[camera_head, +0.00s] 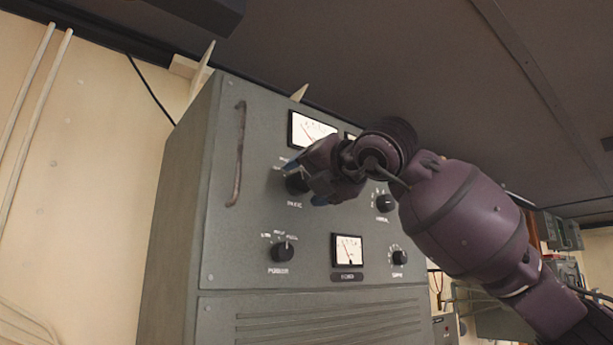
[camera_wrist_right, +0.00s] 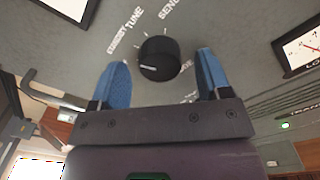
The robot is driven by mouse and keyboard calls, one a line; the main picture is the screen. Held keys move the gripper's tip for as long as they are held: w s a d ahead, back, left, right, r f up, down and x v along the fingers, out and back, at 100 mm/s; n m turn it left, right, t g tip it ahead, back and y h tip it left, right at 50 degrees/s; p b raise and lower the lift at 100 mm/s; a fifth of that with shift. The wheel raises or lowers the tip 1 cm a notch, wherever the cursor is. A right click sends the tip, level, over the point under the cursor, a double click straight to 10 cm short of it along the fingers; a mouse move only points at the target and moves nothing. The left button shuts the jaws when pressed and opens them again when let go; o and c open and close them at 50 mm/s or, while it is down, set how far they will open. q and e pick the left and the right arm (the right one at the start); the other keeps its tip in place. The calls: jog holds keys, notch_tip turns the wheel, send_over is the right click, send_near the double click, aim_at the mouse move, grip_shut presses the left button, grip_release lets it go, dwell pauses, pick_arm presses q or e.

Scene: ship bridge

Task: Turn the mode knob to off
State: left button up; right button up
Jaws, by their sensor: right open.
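The mode knob (camera_wrist_right: 159,58) is a round black knob on the grey panel, with white words around it; STANDBY, TUNE and SEND can be read in part. Its white pointer line points left in the right wrist view. My right gripper (camera_wrist_right: 163,76) is open, with one blue finger on each side of the knob and visible gaps between. In the head view, the right gripper (camera_head: 305,182) is at the knob (camera_head: 295,184) on the upper panel and hides part of it. The caption under the knob is too small to read surely. My left gripper is not in view.
The grey cabinet (camera_head: 225,255) has a vertical handle (camera_head: 238,155) at its left edge. A lower-left knob (camera_head: 283,251), a middle meter (camera_head: 348,250), a lower-right knob (camera_head: 399,257) and an upper-right knob (camera_head: 384,203) surround the spot. An upper meter (camera_head: 311,128) sits above.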

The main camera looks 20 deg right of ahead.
jog(key=shift+w+a, duration=0.1)
jog(key=shift+w, duration=0.25)
jog(key=shift+c, duration=0.2)
jog(key=c, duration=0.9)
